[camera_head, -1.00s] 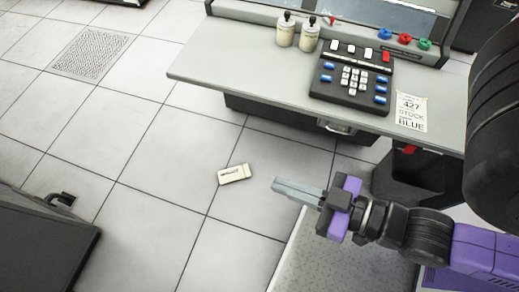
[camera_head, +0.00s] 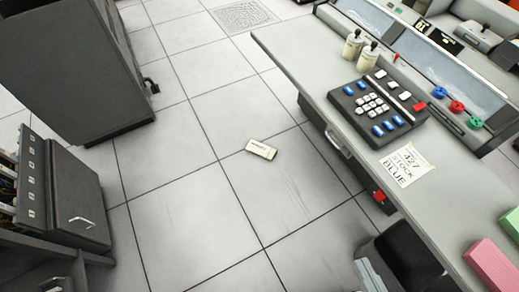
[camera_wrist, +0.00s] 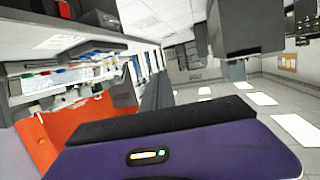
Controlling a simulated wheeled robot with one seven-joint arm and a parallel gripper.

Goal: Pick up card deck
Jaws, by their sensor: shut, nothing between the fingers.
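The card deck (camera_head: 262,150), a small cream-white box with dark print, lies flat on the tiled floor in the head view. It lies left of the grey desk, with bare floor around it. The wrist view does not show the deck. My gripper (camera_wrist: 157,92) shows only in the wrist view, as grey fingers shut together beyond its purple and black body, with nothing between them. It is out of the head view, so its distance from the deck cannot be told.
The grey desk (camera_head: 300,60) on the right bears a keypad (camera_head: 375,108), two cream bottles and a paper sign (camera_head: 405,165). Dark cabinets (camera_head: 70,60) stand on the left, with an open drawer-like unit (camera_head: 75,195) below. Floor between is clear.

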